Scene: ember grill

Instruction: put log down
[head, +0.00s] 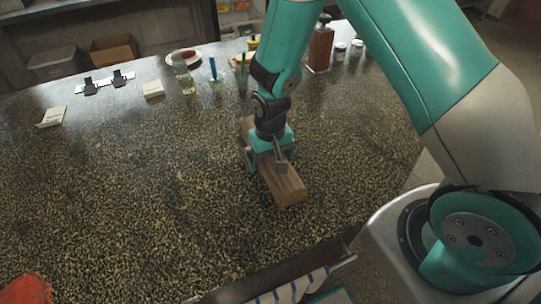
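A brown wooden log (286,188) lies lengthwise under my gripper on or just above the speckled dark countertop (150,190). I cannot tell for certain whether it touches the surface. My gripper (268,165) points down over the log, with one finger on each side of its middle. The fingers appear close against the log's sides, but whether they press on it is not clear. The wrist hides part of the log's far end.
A glass bottle (183,77), a brown bottle (320,45), small jars (356,48) and a plate (186,58) stand along the back. A striped towel (290,291) hangs at the front edge. A red object (25,290) is front left. The counter's left and middle are clear.

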